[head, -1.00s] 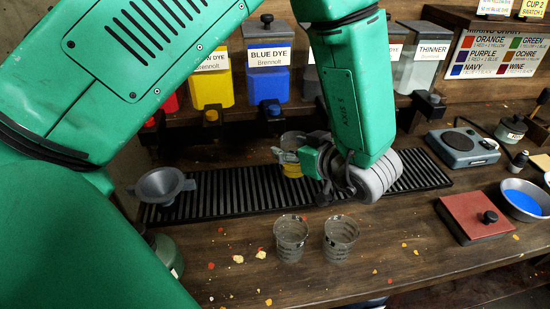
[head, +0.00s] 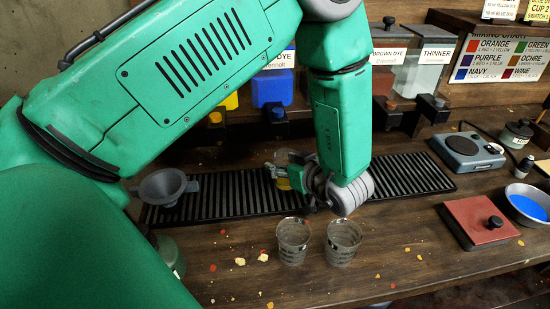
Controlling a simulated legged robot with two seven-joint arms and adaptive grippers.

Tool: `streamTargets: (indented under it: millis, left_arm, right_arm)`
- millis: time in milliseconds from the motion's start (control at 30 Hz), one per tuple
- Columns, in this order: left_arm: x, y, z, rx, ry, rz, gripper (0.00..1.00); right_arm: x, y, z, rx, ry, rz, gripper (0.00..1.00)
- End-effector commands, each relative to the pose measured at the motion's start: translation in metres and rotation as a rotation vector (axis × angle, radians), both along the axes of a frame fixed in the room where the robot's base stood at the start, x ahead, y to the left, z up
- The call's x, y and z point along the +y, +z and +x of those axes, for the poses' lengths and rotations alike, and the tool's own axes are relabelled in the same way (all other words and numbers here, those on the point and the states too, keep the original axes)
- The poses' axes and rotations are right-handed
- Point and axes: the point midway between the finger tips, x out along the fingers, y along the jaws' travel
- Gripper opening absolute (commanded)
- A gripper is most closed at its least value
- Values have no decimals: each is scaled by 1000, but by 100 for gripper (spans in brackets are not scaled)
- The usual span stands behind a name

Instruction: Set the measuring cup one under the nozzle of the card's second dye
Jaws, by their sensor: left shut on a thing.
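My left gripper (head: 284,173) is shut on a clear measuring cup with yellow in it (head: 283,184), which the gripper partly hides. The cup is over the slotted drip grate (head: 225,195), in front of and below the blue dye's nozzle (head: 277,114); I cannot tell whether it touches the grate. The blue dye container (head: 272,88) stands behind, its label mostly covered by my arm. The card (head: 538,10) at the top right reads "CUP 2" and is cut off. My right gripper is not in view.
Two clear measuring cups (head: 293,241) (head: 343,240) stand on the bench in front of the grate. A grey funnel (head: 164,187) is at left. A red-lidded block (head: 480,222), a bowl of blue (head: 528,204) and a scale (head: 466,151) are at right.

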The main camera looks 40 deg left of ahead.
Motion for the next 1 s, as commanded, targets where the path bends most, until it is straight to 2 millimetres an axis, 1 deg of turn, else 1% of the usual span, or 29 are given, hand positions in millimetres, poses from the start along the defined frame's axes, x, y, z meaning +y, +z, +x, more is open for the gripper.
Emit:
streamTargets:
  millis: [300, 367, 400, 500, 833, 867, 900, 1000]
  left_arm:
    - [33, 1, 7, 1, 2, 1, 13]
    - [38, -1, 8, 3, 1, 1, 13]
    - [37, -7, 8, 4, -1, 1, 13]
    - [37, -12, 9, 2, -1, 0, 13]
    - [36, -14, 8, 1, 0, 0, 13]
    - [36, -14, 8, 1, 0, 0, 58]
    - [36, -14, 8, 1, 0, 0, 68]
    - [36, -14, 8, 1, 0, 0, 68]
  right_arm:
    - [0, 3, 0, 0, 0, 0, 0]
    - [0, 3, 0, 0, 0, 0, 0]
    - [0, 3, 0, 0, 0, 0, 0]
    - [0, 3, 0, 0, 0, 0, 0]
    - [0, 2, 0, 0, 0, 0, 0]
    - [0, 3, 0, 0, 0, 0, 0]
    - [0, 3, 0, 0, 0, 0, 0]
    - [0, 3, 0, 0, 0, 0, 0]
